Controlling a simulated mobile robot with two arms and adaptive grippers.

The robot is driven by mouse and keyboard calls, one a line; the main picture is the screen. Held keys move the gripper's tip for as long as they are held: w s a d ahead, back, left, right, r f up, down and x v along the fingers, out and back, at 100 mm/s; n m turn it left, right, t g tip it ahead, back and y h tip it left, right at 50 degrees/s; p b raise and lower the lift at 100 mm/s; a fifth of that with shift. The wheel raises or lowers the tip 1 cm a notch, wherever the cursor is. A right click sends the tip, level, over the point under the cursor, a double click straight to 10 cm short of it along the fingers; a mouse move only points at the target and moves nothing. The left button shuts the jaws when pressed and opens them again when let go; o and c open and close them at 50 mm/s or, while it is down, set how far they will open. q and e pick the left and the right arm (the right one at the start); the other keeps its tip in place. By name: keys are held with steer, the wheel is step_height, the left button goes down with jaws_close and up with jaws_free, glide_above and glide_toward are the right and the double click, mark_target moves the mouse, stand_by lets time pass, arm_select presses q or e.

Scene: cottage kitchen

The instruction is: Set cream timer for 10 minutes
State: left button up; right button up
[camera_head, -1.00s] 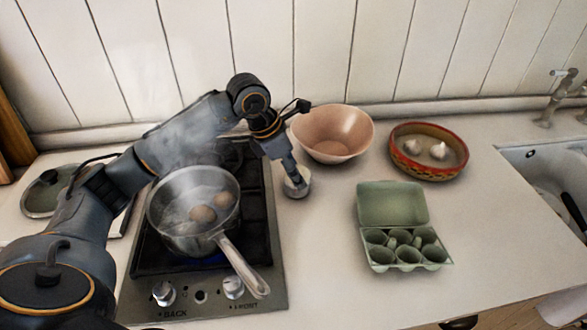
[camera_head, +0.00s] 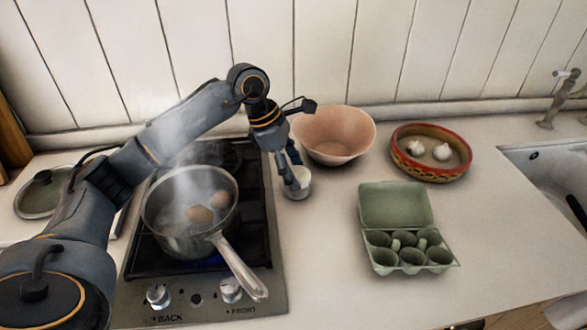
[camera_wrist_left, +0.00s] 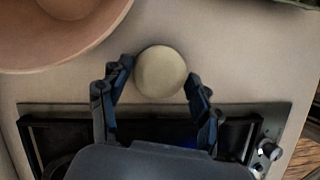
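The cream timer (camera_head: 299,190) is a small round pale piece standing on the counter just right of the stove. In the left wrist view it shows as a round cream top (camera_wrist_left: 160,72). My left gripper (camera_head: 292,180) is over it, pointing down. In the left wrist view the gripper (camera_wrist_left: 159,72) is open, one finger on each side of the timer. The left fingertip is very near the timer's edge; a gap shows at the right one. The timer's dial marks cannot be made out. My right gripper is not in view.
A steaming pan (camera_head: 188,240) with eggs sits on the stove (camera_head: 262,270), its handle pointing front right. A pink bowl (camera_head: 335,150) stands close behind the timer. A green egg carton (camera_head: 395,205) and a red-rimmed bowl with garlic (camera_head: 430,172) are to the right.

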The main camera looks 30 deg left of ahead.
arm_select(q)
steer(key=shift+o, duration=0.7)
steer(key=shift+r, duration=0.15)
steer(key=v, duration=1.1)
steer(key=shift+a+r, duration=0.25)
steer(key=shift+r, duration=0.1)
